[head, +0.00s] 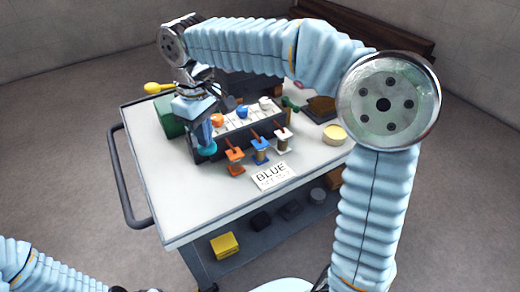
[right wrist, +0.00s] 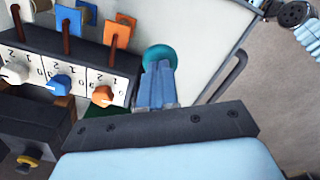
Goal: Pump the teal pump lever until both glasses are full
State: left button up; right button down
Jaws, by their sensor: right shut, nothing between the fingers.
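A teal round part (head: 207,150), perhaps the knob of the pump lever, shows at the left end of the dark control box; the rest of the lever cannot be made out. My right gripper (head: 206,140) points down right above it, blue fingers shut and empty. In the right wrist view the teal part (right wrist: 158,55) lies just past the shut fingertips (right wrist: 157,72); whether they touch is unclear. I cannot pick out the two glasses. My left forearm (head: 45,272) shows at the lower left, its gripper out of view.
The dark box has orange (right wrist: 104,96), blue (right wrist: 58,84) and white (right wrist: 14,73) dial knobs. Brown rods lead to orange (head: 235,158), blue and white pieces. A "BLUE" card (head: 270,176), a yellow-knobbed lever (head: 158,87) and a round tin (head: 334,134) share the cart top (head: 185,205).

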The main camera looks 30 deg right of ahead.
jog(key=shift+r, duration=0.15)
notch_tip(320, 180, up, 5)
jog(key=p, duration=0.5)
jog(key=shift+r, duration=0.9)
